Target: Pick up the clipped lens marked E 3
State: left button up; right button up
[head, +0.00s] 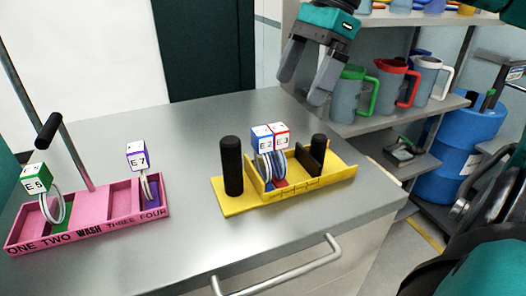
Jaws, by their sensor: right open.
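The clipped lens marked E 3 (281,137) has a red and white cube on top and stands in the yellow tray (234,207). Close on its left is the lens marked E 2 (262,139), with a blue and white cube. Their pale discs overlap in this view, so the E 3 disc is partly hidden. My right gripper (301,89) is open and empty, above and behind the yellow tray, fingers pointing down. My left gripper is not in view.
A pink tray (90,237) with a black-handled post holds lenses E 5 (37,178) and E 7 (138,156). Black posts (232,166) stand on the yellow tray's ends. Jugs (392,83) fill a shelf at the right. The table between the trays is clear.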

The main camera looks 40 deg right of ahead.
aim_at(278, 141)
jog(key=x, duration=0.6)
jog(key=shift+s, duration=0.25)
jog(key=x, duration=0.5)
jog(key=shift+w+d+f, duration=0.2)
jog(key=shift+d+f, duration=0.1)
jog(key=shift+a+f, duration=0.25)
jog(key=shift+f, duration=0.2)
jog(key=shift+c, duration=0.3)
jog(key=shift+w, duration=0.1)
jog(key=c, duration=1)
